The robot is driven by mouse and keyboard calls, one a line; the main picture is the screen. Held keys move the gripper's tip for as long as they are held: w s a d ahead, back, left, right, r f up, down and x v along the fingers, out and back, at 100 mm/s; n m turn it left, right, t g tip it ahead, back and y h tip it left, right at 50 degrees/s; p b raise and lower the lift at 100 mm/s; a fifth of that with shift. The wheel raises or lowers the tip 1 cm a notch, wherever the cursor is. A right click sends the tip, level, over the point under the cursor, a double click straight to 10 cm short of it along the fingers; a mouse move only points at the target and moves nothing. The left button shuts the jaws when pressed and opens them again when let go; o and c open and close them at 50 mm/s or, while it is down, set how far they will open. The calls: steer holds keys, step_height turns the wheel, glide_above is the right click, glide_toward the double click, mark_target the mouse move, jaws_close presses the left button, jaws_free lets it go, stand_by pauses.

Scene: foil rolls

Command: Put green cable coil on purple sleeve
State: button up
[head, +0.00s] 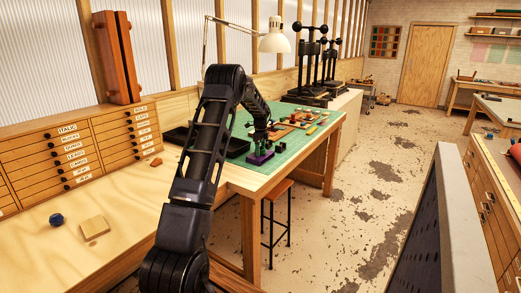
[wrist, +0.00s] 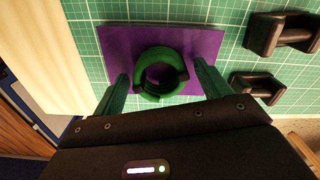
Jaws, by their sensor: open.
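The green cable coil (wrist: 143,85) shows in the wrist view as a dark green ring. It lies over the flat purple sleeve (wrist: 115,42), with purple showing around it and through its middle. My gripper (wrist: 160,80) is open, with one finger on each side of the coil and small gaps to it. In the head view my gripper (head: 261,143) is low over the green mat, just above the purple sleeve (head: 259,158). The coil is too small there to make out clearly.
The green cutting mat (wrist: 225,85) carries two dark blocks with handles, (wrist: 282,33) and (wrist: 257,86), right of the sleeve. A black tray (head: 178,137) stands left of my arm. Several tools and wooden pieces lie farther back. A lamp (head: 274,42) overhangs the table.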

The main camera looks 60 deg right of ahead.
mark_target(261, 148)
step_height(261, 148, up, 12)
steer(key=shift+r, duration=0.15)
stand_by(0.4)
steer(key=shift+w+a, duration=0.1)
